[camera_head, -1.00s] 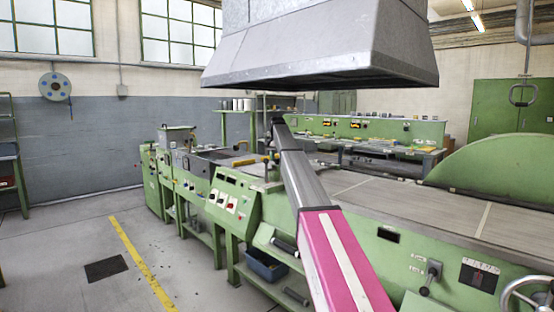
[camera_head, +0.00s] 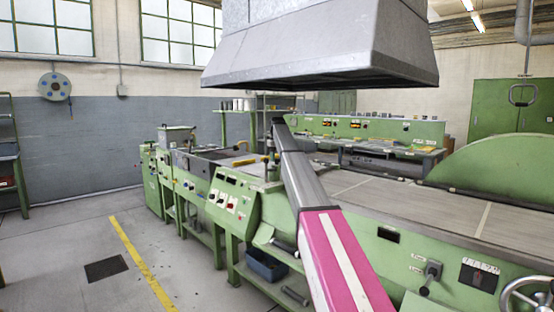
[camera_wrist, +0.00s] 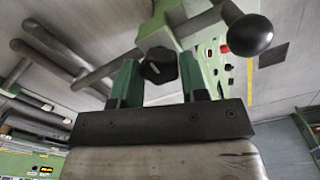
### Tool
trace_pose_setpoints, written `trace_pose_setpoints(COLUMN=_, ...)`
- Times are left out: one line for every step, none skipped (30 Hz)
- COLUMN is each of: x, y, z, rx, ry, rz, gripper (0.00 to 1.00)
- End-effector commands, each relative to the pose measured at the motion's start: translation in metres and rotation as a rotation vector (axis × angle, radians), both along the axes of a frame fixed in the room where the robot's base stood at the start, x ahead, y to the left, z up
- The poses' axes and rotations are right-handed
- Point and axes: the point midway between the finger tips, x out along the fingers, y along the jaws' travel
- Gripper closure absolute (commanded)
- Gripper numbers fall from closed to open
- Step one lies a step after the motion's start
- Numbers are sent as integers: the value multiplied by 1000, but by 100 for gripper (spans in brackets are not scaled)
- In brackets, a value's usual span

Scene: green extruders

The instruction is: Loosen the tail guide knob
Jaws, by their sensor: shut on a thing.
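The bracket hides where the knob's shaft enters. In the head view my arm reaches over the green machine (camera_head: 400,242), and I cannot make out the gripper or the knob there.
A lever with a black ball end (camera_wrist: 250,35) sticks out close to the right of the knob. Grey rollers (camera_wrist: 60,52) lie at the left of the wrist view. A grey hood (camera_head: 320,50) hangs above the machine. Floor at the left is mostly clear.

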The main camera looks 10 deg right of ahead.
Motion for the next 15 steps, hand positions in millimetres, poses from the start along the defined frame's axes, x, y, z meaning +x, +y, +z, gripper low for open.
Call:
trace_pose_setpoints(x=1, y=0, z=1, rx=0, ry=-1, rz=13, gripper=83)
trace_pose_setpoints(x=1, y=0, z=1, rx=0, ry=-1, rz=19, gripper=83)
trace_pose_setpoints(x=1, y=0, z=1, rx=0, ry=-1, rz=26, gripper=83)
trace_pose_setpoints(x=1, y=0, z=1, rx=0, ry=-1, rz=31, gripper=83)
trace_pose_setpoints(x=1, y=0, z=1, rx=0, ry=-1, rz=35, gripper=83)
trace_pose_setpoints(x=1, y=0, z=1, rx=0, ry=-1, rz=39, gripper=83)
trace_pose_setpoints(x=1, y=0, z=1, rx=0, ry=-1, rz=41, gripper=83)
trace_pose_setpoints(x=1, y=0, z=1, rx=0, ry=-1, rz=43, gripper=83)
trace_pose_setpoints(x=1, y=0, z=1, rx=0, ry=-1, rz=44, gripper=83)
trace_pose_setpoints(x=1, y=0, z=1, rx=0, ry=-1, rz=45, gripper=83)
trace_pose_setpoints(x=1, y=0, z=1, rx=0, ry=-1, rz=45, gripper=83)
trace_pose_setpoints(x=1, y=0, z=1, rx=0, ry=-1, rz=45, gripper=83)
trace_pose_setpoints(x=1, y=0, z=1, rx=0, ry=-1, rz=45, gripper=83)
trace_pose_setpoints(x=1, y=0, z=1, rx=0, ry=-1, rz=45, gripper=83)
trace_pose_setpoints(x=1, y=0, z=1, rx=0, ry=-1, rz=45, gripper=83)
